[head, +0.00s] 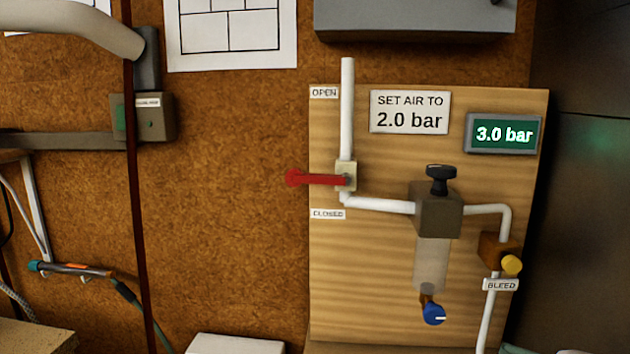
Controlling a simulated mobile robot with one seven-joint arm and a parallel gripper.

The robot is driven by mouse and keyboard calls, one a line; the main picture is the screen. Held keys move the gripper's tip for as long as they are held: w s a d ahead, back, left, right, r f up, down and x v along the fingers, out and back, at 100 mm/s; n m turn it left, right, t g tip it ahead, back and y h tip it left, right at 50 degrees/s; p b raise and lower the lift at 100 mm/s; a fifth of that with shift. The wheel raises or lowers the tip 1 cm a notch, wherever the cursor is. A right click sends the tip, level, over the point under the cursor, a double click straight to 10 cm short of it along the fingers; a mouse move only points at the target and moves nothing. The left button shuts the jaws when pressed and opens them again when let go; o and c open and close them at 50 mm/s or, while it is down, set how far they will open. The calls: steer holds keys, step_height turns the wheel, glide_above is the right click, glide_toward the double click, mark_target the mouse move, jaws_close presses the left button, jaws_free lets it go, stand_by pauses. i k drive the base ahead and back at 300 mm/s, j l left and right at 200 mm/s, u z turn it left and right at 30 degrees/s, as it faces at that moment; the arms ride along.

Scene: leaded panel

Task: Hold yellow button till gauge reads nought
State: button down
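The yellow button (511,265) sits on a brown valve block (497,251) at the lower right of the wooden panel, just above a label reading BLEED (500,285). The gauge (504,133) is a green digital display at the panel's upper right and reads 3.0 bar. Nothing touches the button. My gripper is not in view.
A red lever (318,179) points left between labels OPEN and CLOSED. A black knob (440,178) tops the regulator (437,210), with a blue knob (433,314) below. A sign (410,111) says set air to 2.0 bar. A dark cabinet (585,200) stands close at right.

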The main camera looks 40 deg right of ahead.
mark_target(511, 264)
steer(key=z, duration=1.65)
